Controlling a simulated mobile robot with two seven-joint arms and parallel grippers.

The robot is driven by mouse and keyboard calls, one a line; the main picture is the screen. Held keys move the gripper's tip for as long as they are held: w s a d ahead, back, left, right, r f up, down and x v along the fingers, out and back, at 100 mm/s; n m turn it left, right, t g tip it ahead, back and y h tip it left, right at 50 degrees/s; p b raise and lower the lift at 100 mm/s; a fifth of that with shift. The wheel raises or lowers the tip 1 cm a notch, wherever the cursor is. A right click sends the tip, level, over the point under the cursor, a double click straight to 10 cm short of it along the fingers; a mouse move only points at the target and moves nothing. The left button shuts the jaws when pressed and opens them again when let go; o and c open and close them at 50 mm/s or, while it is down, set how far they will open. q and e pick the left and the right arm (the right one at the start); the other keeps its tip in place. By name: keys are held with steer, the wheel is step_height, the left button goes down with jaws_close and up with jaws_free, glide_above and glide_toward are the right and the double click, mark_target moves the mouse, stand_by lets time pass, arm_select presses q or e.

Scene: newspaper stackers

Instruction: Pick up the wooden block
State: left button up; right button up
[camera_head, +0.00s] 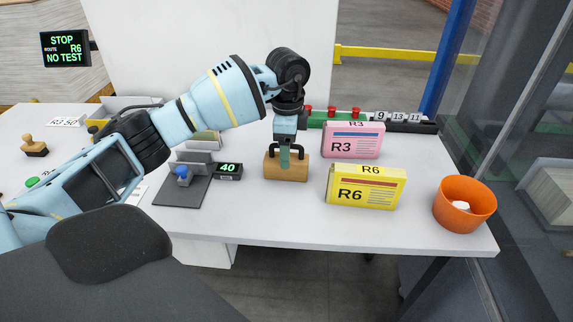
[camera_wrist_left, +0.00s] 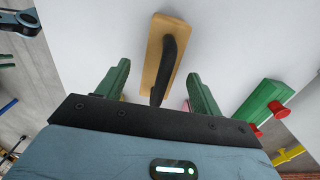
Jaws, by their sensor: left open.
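The wooden block (camera_head: 286,172) stands on the white table in front of my left arm, with a black handle on top. In the left wrist view the block (camera_wrist_left: 152,58) is a long tan piece with its dark handle (camera_wrist_left: 170,66) running along it. My left gripper (camera_head: 285,156) points down at the block, overlapping the handle's middle in the head view. In the left wrist view the gripper (camera_wrist_left: 157,76) is open, its green fingers apart on either side of the handle. No contact is visible. The right gripper does not show.
A yellow R6 packet (camera_head: 365,189) and a pink R3 packet (camera_head: 353,140) stand to the right. An orange bin (camera_head: 464,205) is near the right edge. A display reading 40 (camera_head: 228,170) and a grey plate (camera_head: 180,192) are to the left. Table in front of the block is clear.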

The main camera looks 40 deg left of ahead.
arm_select(q)
steer(key=shift+w+f, duration=0.1)
steer(key=shift+f, duration=1.65)
steer(key=c, duration=1.2)
step_height(320, 180, up, 10)
steer(key=shift+r, duration=0.1)
